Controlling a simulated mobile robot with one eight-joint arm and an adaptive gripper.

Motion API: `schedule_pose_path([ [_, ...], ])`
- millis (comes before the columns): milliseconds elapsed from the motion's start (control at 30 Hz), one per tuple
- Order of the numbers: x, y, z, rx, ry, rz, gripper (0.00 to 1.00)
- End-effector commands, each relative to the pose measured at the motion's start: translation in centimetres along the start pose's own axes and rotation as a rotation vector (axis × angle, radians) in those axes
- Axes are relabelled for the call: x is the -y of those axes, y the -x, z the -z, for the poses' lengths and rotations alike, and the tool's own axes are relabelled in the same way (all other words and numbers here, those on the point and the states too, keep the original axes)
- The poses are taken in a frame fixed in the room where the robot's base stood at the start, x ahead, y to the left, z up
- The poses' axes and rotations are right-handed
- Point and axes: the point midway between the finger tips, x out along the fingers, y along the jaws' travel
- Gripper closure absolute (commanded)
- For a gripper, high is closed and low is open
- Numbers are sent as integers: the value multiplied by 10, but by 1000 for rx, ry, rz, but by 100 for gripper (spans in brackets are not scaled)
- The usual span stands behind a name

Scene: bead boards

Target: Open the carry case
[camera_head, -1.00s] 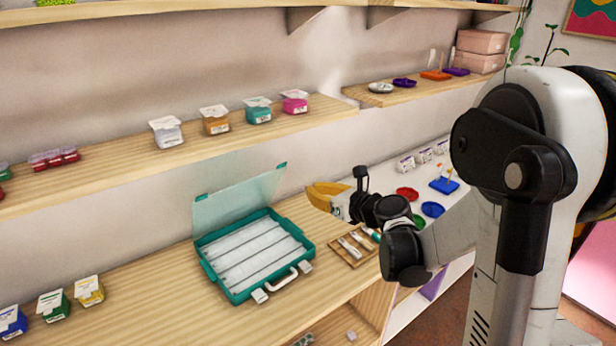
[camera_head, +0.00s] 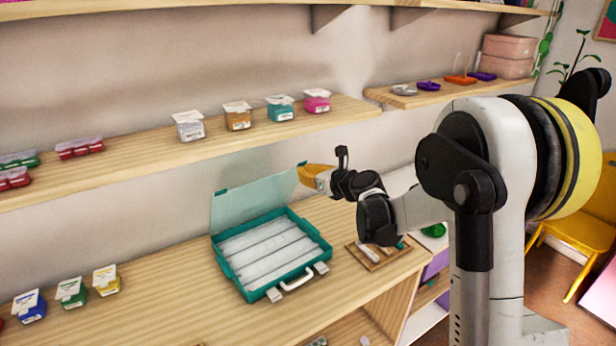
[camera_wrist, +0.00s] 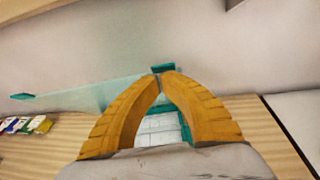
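The carry case (camera_head: 240,283) is teal and stands open on the wooden counter. Its clear lid (camera_head: 250,203) is raised at the back, leaning toward the wall, and its white tray with several long compartments is exposed. The case has a white handle and two latches at the front. My gripper (camera_head: 302,172) has orange fingers and is at the lid's upper right corner. In the wrist view my gripper's fingertips (camera_wrist: 161,73) meet just below a teal lid tab (camera_wrist: 163,67); I cannot tell whether they touch it. The case interior (camera_wrist: 158,130) shows between the fingers.
A small wooden tray (camera_head: 354,246) with tools lies right of the case. Small bead boxes (camera_head: 106,280) stand at the counter's left. A shelf (camera_head: 150,150) with more bead boxes runs above the case. The counter between the left boxes and case is clear.

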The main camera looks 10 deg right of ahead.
Motion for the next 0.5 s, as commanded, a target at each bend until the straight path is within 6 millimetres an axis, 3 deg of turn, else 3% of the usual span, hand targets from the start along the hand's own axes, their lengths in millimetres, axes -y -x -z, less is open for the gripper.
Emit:
schedule_pose_path([
  [267, 0, -3, -4, 0, 0, -1, 100],
  [500, -1, -43, -44, 0, 1, -2, 100],
])
